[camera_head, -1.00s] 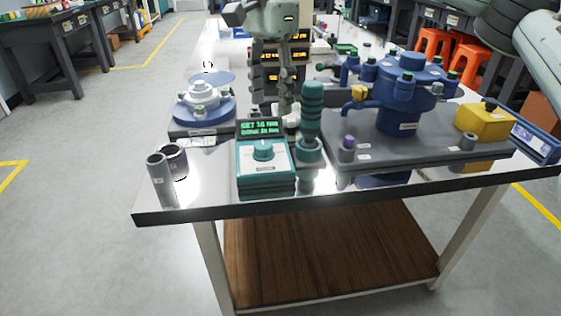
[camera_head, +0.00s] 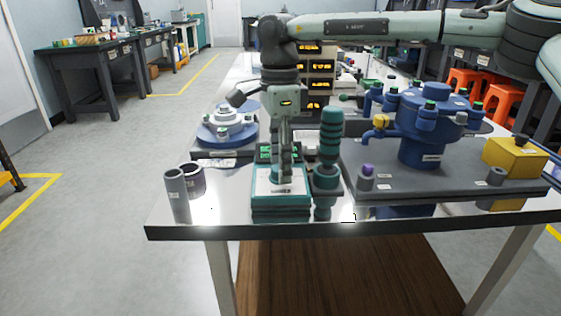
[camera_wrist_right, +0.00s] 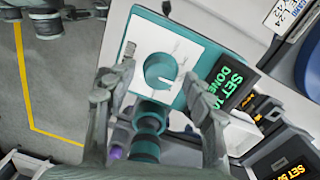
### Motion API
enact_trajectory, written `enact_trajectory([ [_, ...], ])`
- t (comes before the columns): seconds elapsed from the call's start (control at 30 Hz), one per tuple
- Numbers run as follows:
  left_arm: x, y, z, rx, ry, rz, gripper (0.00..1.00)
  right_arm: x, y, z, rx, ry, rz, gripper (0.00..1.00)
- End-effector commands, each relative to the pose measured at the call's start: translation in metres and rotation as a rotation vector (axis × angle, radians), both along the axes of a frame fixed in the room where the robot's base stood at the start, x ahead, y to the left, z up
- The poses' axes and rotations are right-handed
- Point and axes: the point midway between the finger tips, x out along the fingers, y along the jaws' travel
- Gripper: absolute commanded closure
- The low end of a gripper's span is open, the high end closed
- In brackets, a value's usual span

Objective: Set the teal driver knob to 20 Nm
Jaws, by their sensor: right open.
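The teal driver box (camera_head: 281,215) with a white top face stands at the table's front. Its round teal knob (camera_wrist_right: 160,71) shows in the right wrist view with a white pointer mark, and my gripper hides it in the head view. The box's dark display (camera_wrist_right: 226,83) shows green text starting "SET", its number partly cut off. My right gripper (camera_head: 285,180) points down over the box, open. In the right wrist view its fingertips are apart on either side of the knob; contact cannot be told. My left gripper is not in view.
A teal-handled driver (camera_head: 330,150) stands upright close beside the box on the right. A blue valve assembly (camera_head: 425,125) sits on a grey plate further right. Grey cups (camera_head: 177,195) stand at left, and a blue flanged part (camera_head: 228,128) behind.

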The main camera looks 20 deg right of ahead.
Motion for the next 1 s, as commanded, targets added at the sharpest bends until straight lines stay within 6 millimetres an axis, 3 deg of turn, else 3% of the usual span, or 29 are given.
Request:
enact_trajectory([
  [0.2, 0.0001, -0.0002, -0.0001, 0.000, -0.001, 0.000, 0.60, 0.0000, -0.0001, -0.0003, 0.000, 0.000, 0.000, 0.49],
  [0.6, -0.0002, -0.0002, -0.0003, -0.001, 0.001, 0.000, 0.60, 0.0002, -0.0001, -0.0001, 0.000, -0.001, 0.000, 0.97],
  [1.0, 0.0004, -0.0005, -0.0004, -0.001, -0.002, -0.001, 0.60, 0.0003, -0.0001, -0.0004, 0.001, -0.001, -0.092, 0.97],
])
